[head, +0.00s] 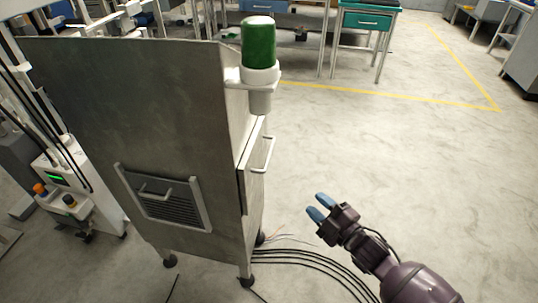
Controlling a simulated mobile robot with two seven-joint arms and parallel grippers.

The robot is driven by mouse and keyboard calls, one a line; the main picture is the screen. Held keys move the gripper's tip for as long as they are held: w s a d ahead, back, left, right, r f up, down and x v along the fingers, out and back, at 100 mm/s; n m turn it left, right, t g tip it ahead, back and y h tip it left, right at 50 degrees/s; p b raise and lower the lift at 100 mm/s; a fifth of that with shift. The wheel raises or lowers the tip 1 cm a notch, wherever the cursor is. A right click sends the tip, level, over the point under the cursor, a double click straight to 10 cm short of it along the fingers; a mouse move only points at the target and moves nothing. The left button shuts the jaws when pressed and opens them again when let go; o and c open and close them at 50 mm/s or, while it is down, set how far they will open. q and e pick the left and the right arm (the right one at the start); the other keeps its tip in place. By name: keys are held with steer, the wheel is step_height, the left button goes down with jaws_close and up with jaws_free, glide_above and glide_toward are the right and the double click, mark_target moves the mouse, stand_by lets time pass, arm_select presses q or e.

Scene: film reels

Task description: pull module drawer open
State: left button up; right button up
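A grey metal cabinet (150,110) on casters stands at left centre. Its narrow right face has a panel (250,160), seen almost edge-on, with a pale bar handle (268,154). Its broad face has a framed, slatted panel (168,203) with a small handle (155,193). I cannot tell for sure which is the module drawer; neither looks pulled out. My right gripper (320,207) is right of and lower in the picture than the bar handle, apart from the cabinet. Its blue fingertips are spread with nothing between them. My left gripper is out of view.
A green-topped cylinder (258,45) sits in a white bracket projecting from the cabinet's upper right. Black cables (315,262) run across the floor below my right gripper. White equipment (75,190) stands at left. The floor to the right is clear.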

mark_target(270, 152)
steer(key=w+a+r+n+g+y+b, duration=0.1)
steer(key=w+a+n+b, duration=0.1)
steer(key=w, duration=0.3)
steer(key=w+a+n+g+y+b, duration=0.1)
steer(key=w+a+n+y, duration=0.1)
steer(key=w+a+n, duration=0.2)
steer(key=w+a+r+n+y+b, duration=0.1)
steer(key=w+a+n+y+b, duration=0.1)
steer(key=w+a, duration=0.3)
steer(key=shift+w+a+r+n+g+b, duration=0.1)
steer(key=shift+w+n+g, duration=0.05)
steer(key=shift+w, duration=0.3)
steer(key=shift+w+a+r+n+g+b, duration=0.1)
steer(key=shift+w+r+n, duration=0.1)
steer(key=shift+w, duration=0.3)
steer(key=shift+w+a+r+n+g+b, duration=0.1)
steer(key=shift+w+n+g, duration=0.05)
steer(key=shift+w, duration=0.3)
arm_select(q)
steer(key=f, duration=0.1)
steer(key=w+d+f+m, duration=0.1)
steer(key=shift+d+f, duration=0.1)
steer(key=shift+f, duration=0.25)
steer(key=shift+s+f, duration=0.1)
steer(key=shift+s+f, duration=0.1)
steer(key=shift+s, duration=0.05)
arm_select(e)
jaws_close()
